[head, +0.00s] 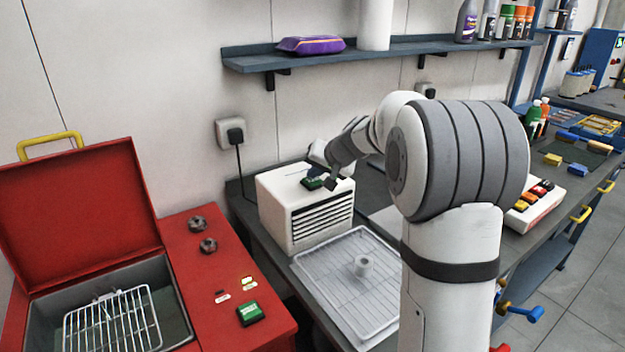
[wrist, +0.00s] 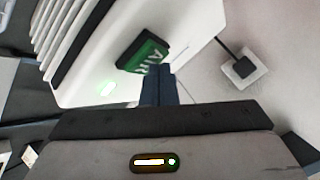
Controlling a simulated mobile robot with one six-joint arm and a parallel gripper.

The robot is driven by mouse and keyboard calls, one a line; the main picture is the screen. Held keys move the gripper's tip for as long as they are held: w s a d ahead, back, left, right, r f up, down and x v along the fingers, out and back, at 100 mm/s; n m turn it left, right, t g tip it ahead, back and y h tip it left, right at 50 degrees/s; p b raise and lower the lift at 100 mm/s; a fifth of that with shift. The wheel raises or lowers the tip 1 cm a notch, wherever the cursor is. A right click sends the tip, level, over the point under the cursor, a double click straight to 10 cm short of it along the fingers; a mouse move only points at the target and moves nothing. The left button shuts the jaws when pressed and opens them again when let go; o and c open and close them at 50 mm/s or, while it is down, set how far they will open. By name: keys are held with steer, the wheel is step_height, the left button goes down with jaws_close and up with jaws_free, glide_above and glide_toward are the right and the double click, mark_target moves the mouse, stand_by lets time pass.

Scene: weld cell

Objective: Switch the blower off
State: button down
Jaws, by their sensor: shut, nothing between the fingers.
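The blower (head: 283,212) is a white box with dark louvres on its front, standing on the grey bench. On its top is a green rocker switch (head: 312,183) marked AIR; it also shows large in the wrist view (wrist: 143,54). In the head view my gripper (head: 331,181) partly hides the blower's top.
A wire rack tray (head: 340,290) lies in front of the blower. A red unit (head: 185,270) with its lid raised stands left, with another green switch (head: 250,314). A wall socket with a plug (head: 232,134) is behind the blower. A shelf (head: 370,53) runs above.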

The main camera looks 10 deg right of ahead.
stand_by(0.3)
steer(key=shift+r+p, duration=0.3)
steer(key=shift+r, duration=0.4)
step_height(320, 180, up, 6)
steer(key=p, duration=0.3)
stand_by(0.3)
steer(key=n+g, duration=0.1)
steer(key=g, duration=0.1)
glide_toward(315, 181)
steer(key=s+a+r, duration=0.2)
steer(key=s+a, duration=0.4)
steer(key=s+f+g+h, duration=0.1)
steer(key=s+f, duration=0.1)
steer(key=s, duration=0.7)
steer(key=s+d+f+n+g+h, duration=0.1)
steer(key=s+f+h, duration=0.1)
steer(key=s, duration=0.7)
steer(key=s+d+f+n+g+h, duration=0.1)
steer(key=s+f, duration=0.2)
steer(key=s, duration=0.6)
steer(key=shift+s+d+f, duration=0.2)
steer(key=shift+s+f, duration=0.2)
